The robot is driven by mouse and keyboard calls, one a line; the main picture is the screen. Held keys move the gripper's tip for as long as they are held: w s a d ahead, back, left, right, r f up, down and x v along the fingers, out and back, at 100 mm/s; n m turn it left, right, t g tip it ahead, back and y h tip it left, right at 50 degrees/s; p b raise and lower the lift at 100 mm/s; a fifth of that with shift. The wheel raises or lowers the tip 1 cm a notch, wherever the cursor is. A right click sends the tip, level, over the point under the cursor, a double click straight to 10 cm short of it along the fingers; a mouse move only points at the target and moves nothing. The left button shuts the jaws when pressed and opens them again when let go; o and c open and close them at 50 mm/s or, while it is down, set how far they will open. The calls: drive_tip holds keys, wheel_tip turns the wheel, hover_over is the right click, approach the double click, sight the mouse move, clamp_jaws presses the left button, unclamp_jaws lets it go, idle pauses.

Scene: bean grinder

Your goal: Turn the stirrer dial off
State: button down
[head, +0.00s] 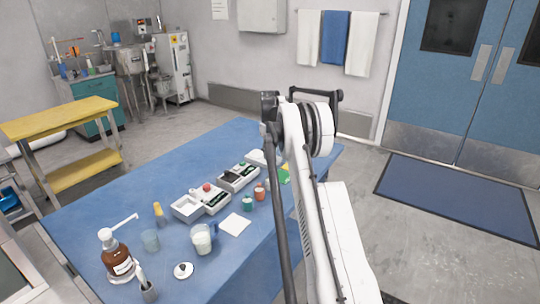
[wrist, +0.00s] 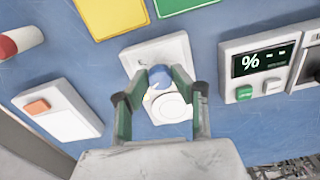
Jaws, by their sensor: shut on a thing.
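The stirrer (wrist: 172,50) is a white box with a round plate, lying on the blue table in the middle of the wrist view. Its blue dial (wrist: 160,76) is between my fingertips. My gripper (wrist: 161,83) is shut on the dial, one finger on each side. The dial's pointer mark and setting cannot be made out. In the head view, part of the stirrer (head: 256,157) shows at the table's far side beside my arm, which hides the dial and my fingers.
In the wrist view, a meter with a "%" display (wrist: 262,64) stands right and a white box with an orange button (wrist: 58,110) left. Yellow (wrist: 112,14) and green (wrist: 184,4) pieces lie behind. The head view shows a brown bottle (head: 116,258) and a beaker (head: 202,240) nearer.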

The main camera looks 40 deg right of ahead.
drive_tip(key=n, duration=0.6)
drive_tip(key=shift+b, duration=0.35)
drive_tip(key=n, duration=0.6)
drive_tip(key=shift+n, duration=0.3)
drive_tip(key=c, duration=1.5)
unclamp_jaws()
drive_tip(key=shift+o, duration=0.2)
drive_tip(key=shift+r, duration=0.15)
wheel_tip(320, 180, up, 12)
